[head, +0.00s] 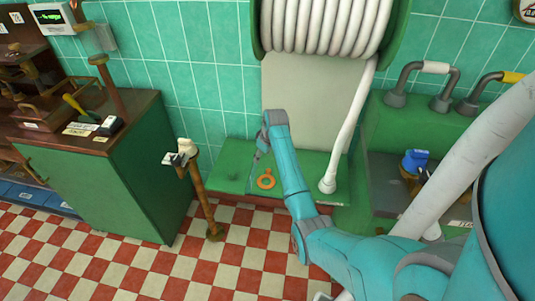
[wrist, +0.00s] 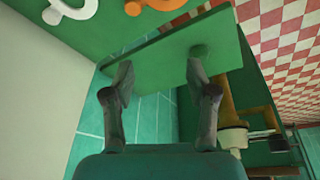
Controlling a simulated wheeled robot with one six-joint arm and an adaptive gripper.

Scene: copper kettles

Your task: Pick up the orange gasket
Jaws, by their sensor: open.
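The orange gasket (head: 267,188), a ring with a short tab, lies flat on a green ledge (head: 235,178) below the hose reel. In the wrist view only part of the orange gasket (wrist: 165,4) shows, cut off by the top edge. My gripper (head: 258,155) is above the ledge, a little to the left of the gasket and apart from it. In the wrist view my gripper (wrist: 160,75) has its two fingers spread wide with nothing between them.
A white hose (head: 350,125) hangs down to the ledge right of the gasket. A white curved piece (wrist: 70,10) shows near the gasket in the wrist view. A brown post (head: 203,200) stands left of the ledge. A green cabinet (head: 150,165) is further left.

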